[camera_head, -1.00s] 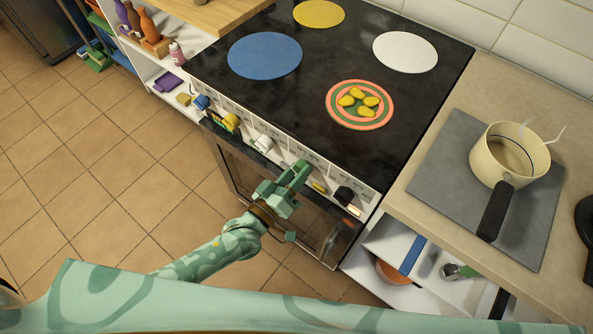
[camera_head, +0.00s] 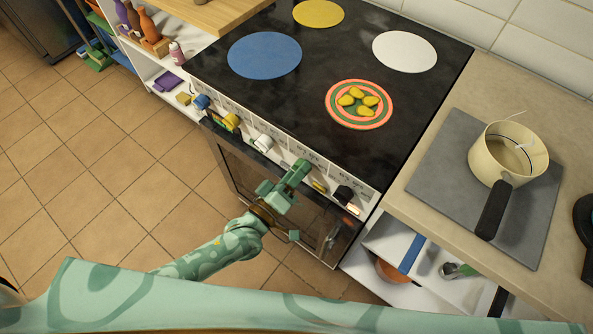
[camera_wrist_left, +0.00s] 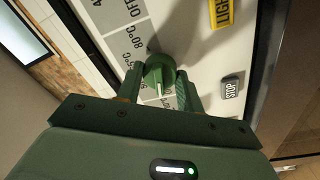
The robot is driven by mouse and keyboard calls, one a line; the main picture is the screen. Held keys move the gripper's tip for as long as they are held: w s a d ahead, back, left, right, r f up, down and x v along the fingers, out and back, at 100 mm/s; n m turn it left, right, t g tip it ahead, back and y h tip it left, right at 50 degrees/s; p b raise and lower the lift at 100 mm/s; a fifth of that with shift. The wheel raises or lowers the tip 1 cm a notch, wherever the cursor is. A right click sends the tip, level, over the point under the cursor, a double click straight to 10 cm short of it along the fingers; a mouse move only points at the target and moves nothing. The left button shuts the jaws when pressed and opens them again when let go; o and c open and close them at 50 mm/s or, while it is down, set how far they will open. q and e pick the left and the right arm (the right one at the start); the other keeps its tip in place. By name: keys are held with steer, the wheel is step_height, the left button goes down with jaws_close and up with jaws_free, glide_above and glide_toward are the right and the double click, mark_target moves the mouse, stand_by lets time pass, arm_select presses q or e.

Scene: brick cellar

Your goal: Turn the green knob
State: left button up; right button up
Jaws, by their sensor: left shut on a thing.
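The green knob (camera_wrist_left: 157,72) is on the white front panel of the stove, beside a printed scale with OFF and 80°C marks. It shows in the left wrist view between the two fingers of my left gripper (camera_wrist_left: 158,90). The gripper is shut on the knob. In the head view my left gripper (camera_head: 296,172) is at the stove's front panel, and it hides the knob there. My right gripper is not in view.
Other knobs, white (camera_head: 264,142), yellow (camera_head: 231,121) and blue (camera_head: 201,102), line the panel. A STOP button (camera_wrist_left: 230,87) is close to the gripper. A plate (camera_head: 337,113) with yellow pieces is on the cooktop. A cream pot (camera_head: 482,167) stands on a grey mat (camera_head: 540,222).

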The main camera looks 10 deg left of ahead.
arm_select(q)
steer(key=o, duration=1)
steer(key=p+v, duration=0.1)
steer(key=v, duration=1.5)
steer(key=shift+s+a, duration=0.1)
steer(key=shift+s, duration=0.05)
